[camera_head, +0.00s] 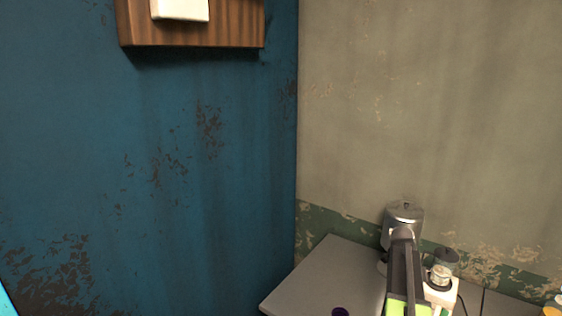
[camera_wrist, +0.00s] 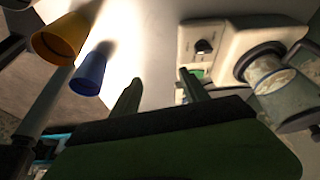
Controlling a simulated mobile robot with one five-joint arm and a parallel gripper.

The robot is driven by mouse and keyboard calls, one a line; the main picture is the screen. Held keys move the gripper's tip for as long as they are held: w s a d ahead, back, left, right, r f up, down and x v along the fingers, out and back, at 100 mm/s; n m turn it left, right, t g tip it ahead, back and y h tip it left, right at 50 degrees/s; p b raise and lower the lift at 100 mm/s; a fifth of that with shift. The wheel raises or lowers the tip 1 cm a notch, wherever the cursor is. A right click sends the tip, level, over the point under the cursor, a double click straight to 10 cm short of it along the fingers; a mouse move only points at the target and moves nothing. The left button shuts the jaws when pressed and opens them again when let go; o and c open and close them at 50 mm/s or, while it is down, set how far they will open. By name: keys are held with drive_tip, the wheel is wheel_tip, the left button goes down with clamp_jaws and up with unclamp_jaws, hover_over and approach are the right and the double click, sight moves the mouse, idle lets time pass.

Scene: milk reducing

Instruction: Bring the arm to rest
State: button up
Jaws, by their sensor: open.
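My gripper (camera_wrist: 160,88) shows in the wrist view with its two dark fingers spread apart. Nothing is between the fingers. A white appliance (camera_wrist: 215,35) with a black knob is just beyond the right finger; I cannot tell whether they touch. In the head view my arm rises at the lower right in front of the counter, and the fingertips cannot be made out there.
A grey counter (camera_head: 325,272) stands in the corner, with a metal pot (camera_head: 405,213) at the back. The appliance's jar (camera_wrist: 280,85) is at right in the wrist view. A yellow cup (camera_wrist: 62,38) and a blue cup (camera_wrist: 90,73) are at left.

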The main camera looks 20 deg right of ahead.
drive_tip(key=w+a+n+t, duration=0.1)
drive_tip(key=w+a+n, duration=0.25)
drive_tip(key=a, duration=0.65)
drive_tip(key=w+a+f+n, duration=0.15)
drive_tip(key=w+a, duration=0.25)
drive_tip(key=a, duration=0.6)
drive_tip(key=w+a+n+t, duration=0.1)
drive_tip(key=w+a+n, duration=0.25)
drive_tip(key=a, duration=0.75)
drive_tip(key=s+a+n+t+y, duration=0.1)
drive_tip(key=s+a+n+y, duration=0.2)
drive_tip(key=a+n, duration=1.5)
drive_tip(key=shift+s+a+f+n, duration=0.35)
drive_tip(key=shift+s+a, duration=0.15)
drive_tip(key=shift+s, duration=0.6)
drive_tip(key=shift+c, duration=0.2)
